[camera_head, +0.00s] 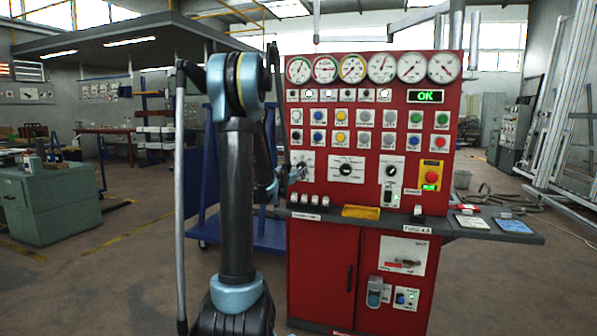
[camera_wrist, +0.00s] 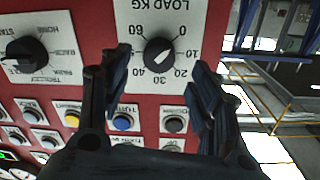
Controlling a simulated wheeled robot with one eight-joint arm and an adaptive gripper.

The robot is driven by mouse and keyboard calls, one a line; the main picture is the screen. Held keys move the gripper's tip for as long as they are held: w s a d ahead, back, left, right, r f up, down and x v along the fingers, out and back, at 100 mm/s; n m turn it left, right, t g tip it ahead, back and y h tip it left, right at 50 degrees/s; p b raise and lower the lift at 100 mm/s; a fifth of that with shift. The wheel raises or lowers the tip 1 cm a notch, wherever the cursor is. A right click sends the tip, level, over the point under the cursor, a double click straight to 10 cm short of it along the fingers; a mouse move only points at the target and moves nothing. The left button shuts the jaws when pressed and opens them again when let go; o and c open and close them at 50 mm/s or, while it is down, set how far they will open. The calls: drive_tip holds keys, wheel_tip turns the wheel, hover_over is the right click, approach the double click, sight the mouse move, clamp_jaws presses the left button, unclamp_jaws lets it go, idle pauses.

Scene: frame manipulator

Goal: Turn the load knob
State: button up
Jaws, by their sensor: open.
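The load knob (camera_wrist: 158,55) is a round black knob on a white plate marked LOAD KG, with a scale from 0 to 60. The wrist view shows the panel upside down. The knob's white pointer mark points up and right, toward the stretch between 0 and 10. My gripper (camera_wrist: 161,60) is open, with one dark finger on each side of the knob in the picture and clear gaps to it. Contact depth cannot be told. In the head view my gripper (camera_head: 287,178) is at the panel's left edge, beside the load plate (camera_head: 306,157).
The red control panel (camera_head: 360,215) carries gauges, several buttons and a mode knob (camera_head: 345,169) right of the load plate. A grey shelf (camera_head: 480,228) with a yellow tray (camera_head: 361,211) juts out below. A red emergency button (camera_head: 433,169) sits further right.

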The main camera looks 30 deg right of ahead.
sight(300, 167)
drive_tip(key=shift+x, duration=2.75)
drive_tip(key=c, duration=1)
